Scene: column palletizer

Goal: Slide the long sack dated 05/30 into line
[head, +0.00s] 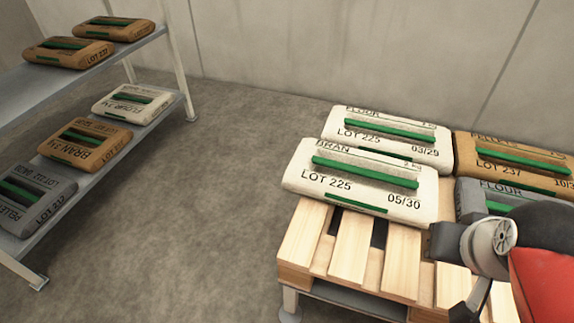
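The long sack dated 05/30 (341,186) is off-white, printed BRAN and LOT 225, with a green band. It lies flat on the wooden pallet (350,250), and its left end juts out past the pallet's left edge. Behind it lies an off-white FLOUR sack dated 03/29 (345,123), whose left end sits further right. My arm's end (490,240) is at the lower right, to the right of the 05/30 sack and in front of a grey sack.
A brown PELLETS sack (515,154) lies at the back right of the pallet, with a grey FLOUR sack (472,196) in front of it. The pallet's front boards are bare. A shelf rack (90,185) with several sacks stands at left. Open floor (210,200) lies between.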

